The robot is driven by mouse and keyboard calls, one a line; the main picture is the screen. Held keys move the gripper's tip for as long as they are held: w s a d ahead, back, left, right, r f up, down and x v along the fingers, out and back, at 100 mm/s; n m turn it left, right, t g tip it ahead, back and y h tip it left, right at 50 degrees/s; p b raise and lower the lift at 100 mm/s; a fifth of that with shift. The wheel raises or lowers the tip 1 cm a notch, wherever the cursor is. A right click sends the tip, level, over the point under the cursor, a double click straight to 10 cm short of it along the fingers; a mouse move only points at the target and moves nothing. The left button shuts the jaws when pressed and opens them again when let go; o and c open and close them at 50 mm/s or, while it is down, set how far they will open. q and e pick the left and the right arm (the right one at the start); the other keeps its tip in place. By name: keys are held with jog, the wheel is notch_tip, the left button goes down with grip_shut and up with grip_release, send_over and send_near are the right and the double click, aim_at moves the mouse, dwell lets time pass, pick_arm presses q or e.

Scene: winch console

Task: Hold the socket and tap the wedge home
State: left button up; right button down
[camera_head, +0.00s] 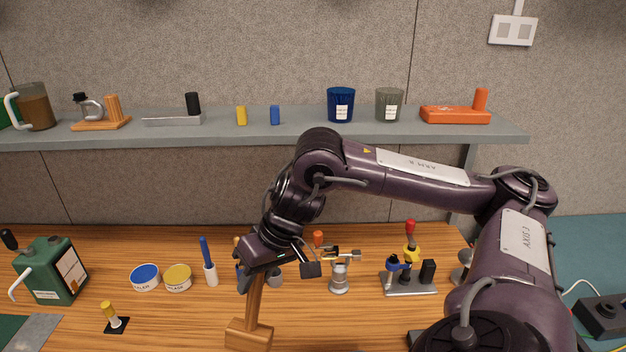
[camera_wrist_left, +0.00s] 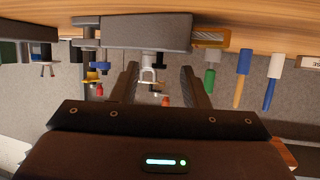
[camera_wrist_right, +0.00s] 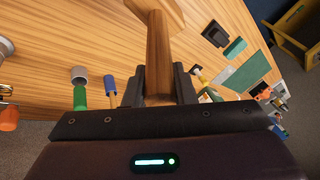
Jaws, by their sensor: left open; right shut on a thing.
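My right gripper (camera_head: 262,262) is shut on the handle of a wooden mallet (camera_head: 249,335). The mallet hangs head-down over the bench; whether it touches the wood is unclear. In the right wrist view the handle (camera_wrist_right: 158,65) runs between the fingers. A grey metal fitting (camera_head: 339,277) with a brass crosspiece on top stands right of that gripper, apart from it; it looks like the socket. I cannot make out the wedge for sure. My left gripper (camera_wrist_left: 160,88) is open, seen only in its own wrist view. A grey block (camera_wrist_left: 150,32) fills the space beyond its fingers.
A metal base with coloured levers (camera_head: 408,285) stands right of the fitting. Left are a yellow tin (camera_head: 177,278), a blue-lidded tin (camera_head: 144,277), a blue-handled tool (camera_head: 208,262) and a green can (camera_head: 55,272). A loaded shelf (camera_head: 290,130) runs behind.

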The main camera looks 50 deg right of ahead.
pick_arm(q)
jog(key=shift+x, duration=0.9)
grip_shut()
pick_arm(e)
jog(key=shift+r, duration=0.1)
